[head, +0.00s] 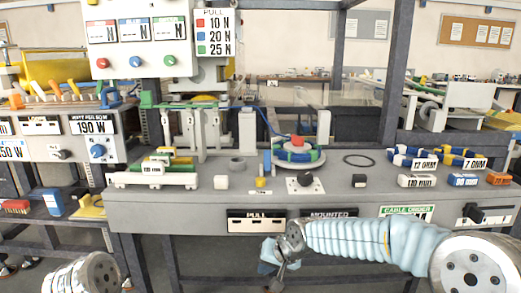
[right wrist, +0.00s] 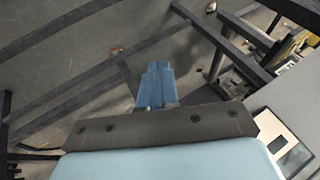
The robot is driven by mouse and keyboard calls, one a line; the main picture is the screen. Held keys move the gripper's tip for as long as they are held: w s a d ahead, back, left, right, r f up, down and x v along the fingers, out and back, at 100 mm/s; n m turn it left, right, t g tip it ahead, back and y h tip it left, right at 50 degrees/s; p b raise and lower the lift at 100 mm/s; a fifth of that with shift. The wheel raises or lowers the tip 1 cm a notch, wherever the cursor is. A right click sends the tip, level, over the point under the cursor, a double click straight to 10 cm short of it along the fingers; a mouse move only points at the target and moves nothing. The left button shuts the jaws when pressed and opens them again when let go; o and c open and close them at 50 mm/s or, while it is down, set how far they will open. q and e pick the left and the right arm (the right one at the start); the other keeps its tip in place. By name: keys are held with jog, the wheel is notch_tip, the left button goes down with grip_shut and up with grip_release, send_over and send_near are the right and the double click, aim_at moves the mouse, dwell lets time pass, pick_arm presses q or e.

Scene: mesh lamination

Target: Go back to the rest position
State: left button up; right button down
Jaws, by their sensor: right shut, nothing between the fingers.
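My right gripper (head: 275,266) shows in the head view in front of the bench, below its front edge, at the end of my pale blue sleeved arm. Its blue fingers also show in the right wrist view (right wrist: 155,86), closed together with nothing between them. The fingers hang over the floor, apart from the bench. Part of my left arm (head: 88,274) shows at the bottom left of the head view; its gripper is out of view.
The grey bench (head: 330,202) carries a round blue and green fixture (head: 296,155) with a red top, a white and green rail fixture (head: 155,178), and several coloured blocks at the right. A meter panel (head: 136,32) stands behind. Frame bars (right wrist: 62,114) cross the floor below.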

jog(key=s+d+f+g, duration=0.1)
jog(key=s+d+f, duration=0.15)
jog(key=f, duration=0.55)
jog(key=s+d+f+g, duration=0.1)
jog(key=s+f, duration=0.2)
jog(key=f, duration=0.4)
jog(key=s+d+f+g, duration=0.1)
jog(key=s+d+f, duration=0.1)
jog(key=s+f, duration=0.6)
jog(key=s+d+f+g, duration=0.1)
jog(key=s+d+f, duration=0.2)
jog(key=s+f, duration=0.6)
jog(key=s, duration=0.4)
jog(key=shift+d+m+h, duration=0.3)
jog(key=shift+d+m, duration=0.05)
jog(key=shift+m, duration=0.05)
